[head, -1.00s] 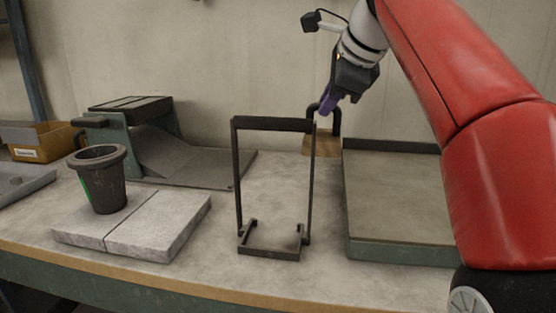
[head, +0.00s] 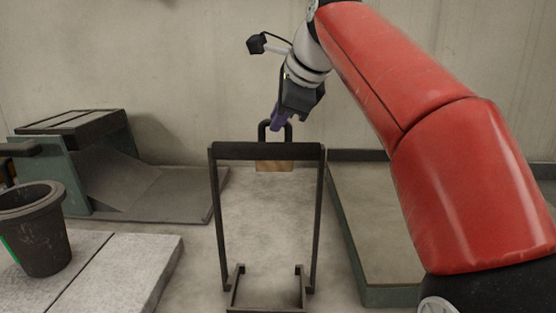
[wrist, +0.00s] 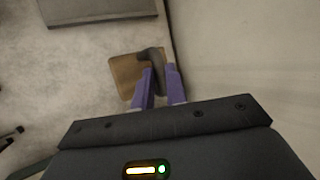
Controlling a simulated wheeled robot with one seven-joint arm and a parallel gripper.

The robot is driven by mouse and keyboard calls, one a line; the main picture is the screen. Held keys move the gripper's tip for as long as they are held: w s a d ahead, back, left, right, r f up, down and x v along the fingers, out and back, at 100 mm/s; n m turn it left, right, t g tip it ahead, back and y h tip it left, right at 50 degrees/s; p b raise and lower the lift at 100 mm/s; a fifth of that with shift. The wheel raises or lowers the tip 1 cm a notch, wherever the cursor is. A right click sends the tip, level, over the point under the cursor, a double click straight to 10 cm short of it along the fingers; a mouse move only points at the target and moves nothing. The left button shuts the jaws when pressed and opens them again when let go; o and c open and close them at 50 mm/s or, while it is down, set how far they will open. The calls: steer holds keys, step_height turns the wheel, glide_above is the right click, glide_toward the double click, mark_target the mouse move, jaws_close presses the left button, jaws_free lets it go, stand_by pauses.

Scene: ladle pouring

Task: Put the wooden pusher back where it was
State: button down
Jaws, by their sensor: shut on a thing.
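The wooden pusher is a light wooden block with a dark looped handle. In the head view the pusher (head: 274,166) shows behind the top bar of the black frame stand. In the wrist view the pusher (wrist: 124,76) lies just beyond my fingertips. My gripper (head: 277,122) has purple fingers and is shut on the dark handle from above. The fingers also show in the wrist view (wrist: 158,86), one on each side of the handle.
The black frame stand (head: 216,205) stands in front of the pusher. A green-edged tray (head: 375,220) is at right, and a grey-green ramp unit (head: 110,175) at left. A dark bucket (head: 40,240) sits on stone slabs (head: 120,270). The back wall is close behind.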

steer(key=shift+f+b, duration=0.4)
steer(key=shift+f, duration=2.9)
steer(key=shift+f, duration=0.1)
steer(key=c, duration=1.4)
jaws_free()
steer(key=shift+f, duration=0.1)
steer(key=shift+f+b, duration=0.15)
steer(key=shift+b, duration=0.35)
steer(key=p+v, duration=0.1)
steer(key=v, duration=0.7)
steer(key=shift+w, duration=0.1)
